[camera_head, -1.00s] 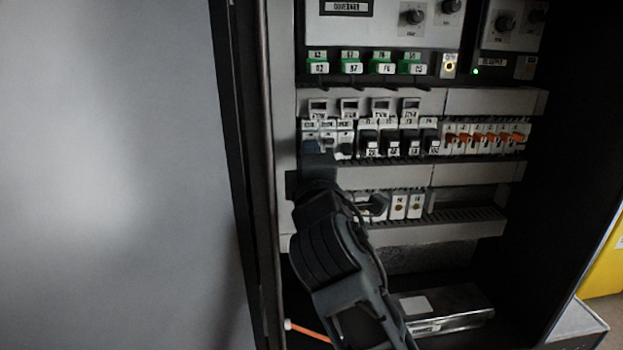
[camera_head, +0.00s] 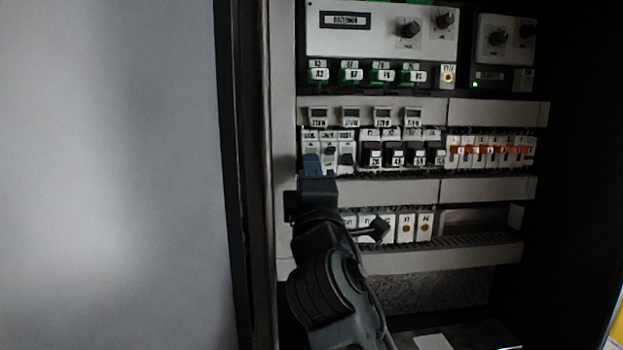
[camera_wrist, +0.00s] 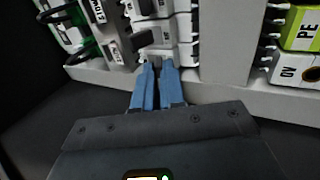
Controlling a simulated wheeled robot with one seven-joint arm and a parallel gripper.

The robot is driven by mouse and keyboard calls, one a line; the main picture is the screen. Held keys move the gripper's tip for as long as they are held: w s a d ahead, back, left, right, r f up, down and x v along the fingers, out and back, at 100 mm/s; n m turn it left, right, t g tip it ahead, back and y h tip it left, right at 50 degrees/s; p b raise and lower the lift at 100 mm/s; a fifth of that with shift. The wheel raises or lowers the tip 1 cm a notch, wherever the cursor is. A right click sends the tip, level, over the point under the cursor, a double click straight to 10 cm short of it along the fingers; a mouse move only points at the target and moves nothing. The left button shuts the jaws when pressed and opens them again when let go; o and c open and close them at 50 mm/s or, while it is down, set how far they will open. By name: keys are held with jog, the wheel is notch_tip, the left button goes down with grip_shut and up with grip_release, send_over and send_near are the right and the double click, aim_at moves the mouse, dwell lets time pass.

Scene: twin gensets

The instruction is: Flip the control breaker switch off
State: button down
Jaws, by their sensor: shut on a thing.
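A short group of white breakers (camera_head: 329,146) sits at the left end of the middle row in the cabinet. Their small labels are too blurred to read for certain. My gripper (camera_head: 311,162) has blue fingers and is at the lower front of the leftmost breaker (camera_head: 309,143). In the wrist view the fingertips (camera_wrist: 157,66) are close together at the edge of a white breaker body (camera_wrist: 155,32). They are shut on a small part there, which the fingers mostly hide. A dark toggle (camera_wrist: 142,40) shows beside them. The gripped switch's position cannot be made out.
Black breakers (camera_head: 400,152) and orange-lever breakers (camera_head: 490,151) continue the row to the right. Grey ducts (camera_head: 400,190) run above and below. Green-based parts (camera_head: 368,75) sit higher up. A large grey panel (camera_head: 110,170) stands close on the left.

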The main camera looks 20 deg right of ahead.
jog(key=c, duration=1.2)
grip_release()
jog(key=shift+v, duration=3.95)
jog(key=shift+f, duration=0.1)
